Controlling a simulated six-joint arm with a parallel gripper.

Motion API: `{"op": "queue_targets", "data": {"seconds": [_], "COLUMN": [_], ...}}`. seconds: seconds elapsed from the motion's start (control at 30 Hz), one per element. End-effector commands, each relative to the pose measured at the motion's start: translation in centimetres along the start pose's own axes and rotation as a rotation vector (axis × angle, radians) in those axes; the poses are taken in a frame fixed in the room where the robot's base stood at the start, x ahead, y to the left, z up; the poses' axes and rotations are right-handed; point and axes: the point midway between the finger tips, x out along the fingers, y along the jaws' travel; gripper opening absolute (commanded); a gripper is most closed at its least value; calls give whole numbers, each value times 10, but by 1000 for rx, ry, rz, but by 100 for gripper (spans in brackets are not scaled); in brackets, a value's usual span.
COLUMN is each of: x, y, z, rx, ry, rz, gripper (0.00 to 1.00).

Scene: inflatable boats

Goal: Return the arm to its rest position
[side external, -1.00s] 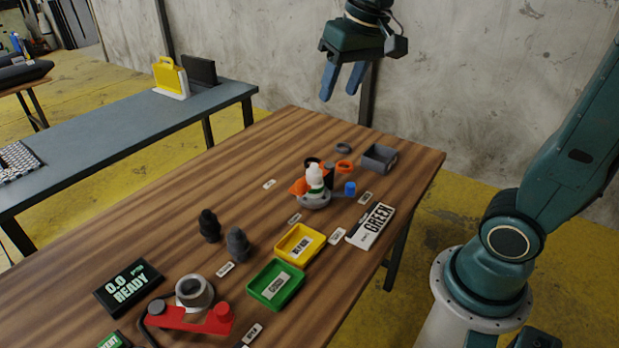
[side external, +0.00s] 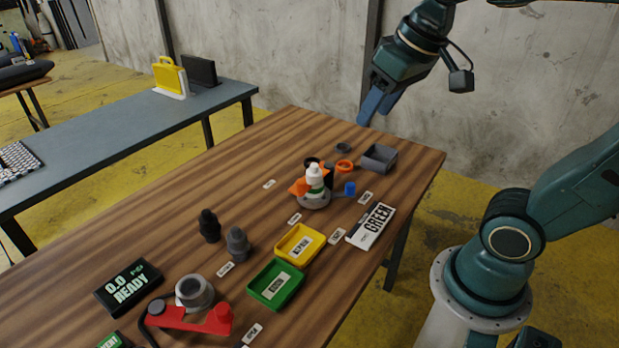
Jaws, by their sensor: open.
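My gripper (side external: 370,114) is in the upper right of the side external view, above the far end of the wooden table (side external: 160,225). Its blue fingers point down and to the left. It is open, and nothing shows between the fingers. The fingers overlap each other from this angle. The gripper appears apart from the table and the things on it.
A grey open box (side external: 379,158), an orange ring (side external: 344,166) and a white bottle (side external: 315,180) stand near the far end. Yellow (side external: 283,248) and green (side external: 262,298) trays, dark cones (side external: 209,226) and a red tool (side external: 190,321) are nearer. A concrete wall (side external: 270,60) stands behind.

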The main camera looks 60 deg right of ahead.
Motion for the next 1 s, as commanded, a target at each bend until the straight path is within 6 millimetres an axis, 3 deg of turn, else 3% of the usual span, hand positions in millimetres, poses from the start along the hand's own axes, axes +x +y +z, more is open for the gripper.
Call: {"op": "queue_targets", "data": {"seconds": [0.2, 0.4, 1.0], "x": [0, 5, 6], "y": [0, 0, 0], "z": [45, 68, 73], "rx": [-85, -130, -141], "ry": [53, 80, 85], "rz": [-15, -21, -22], "gripper": [47, 47, 47]}}
